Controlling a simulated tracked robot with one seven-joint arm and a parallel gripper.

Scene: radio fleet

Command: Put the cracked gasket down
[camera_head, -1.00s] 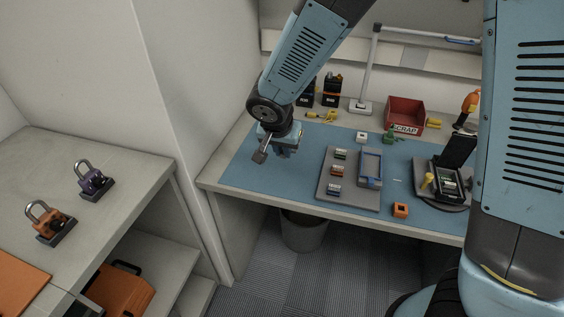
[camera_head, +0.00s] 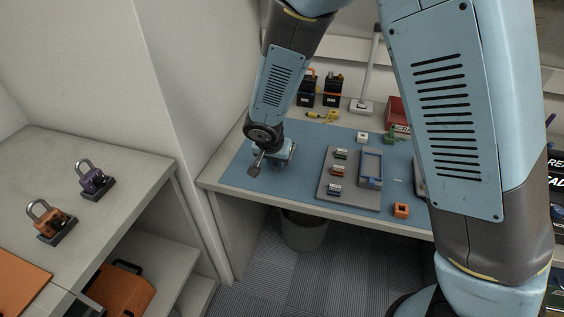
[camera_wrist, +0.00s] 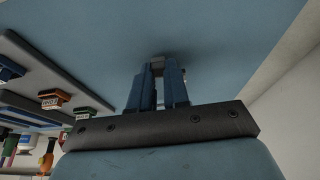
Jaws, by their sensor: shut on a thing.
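My gripper (camera_head: 280,162) is low over the left part of the blue mat (camera_head: 240,172), pointing down at it. In the wrist view its two blue fingers (camera_wrist: 158,75) are shut on a small dark grey piece, the cracked gasket (camera_wrist: 158,59), held at the fingertips against the backdrop of the mat. Only a small part of the gasket shows between the tips, and any crack is too small to see. In the head view the gasket is hidden by the gripper. I cannot tell whether it touches the mat.
A grey board (camera_head: 335,196) with several small coloured blocks and a blue frame (camera_head: 370,168) lies right of my gripper. An orange block (camera_head: 401,210), a white block (camera_head: 362,136) and a red scrap bin (camera_head: 396,108) are further right. Bare mat surrounds my gripper.

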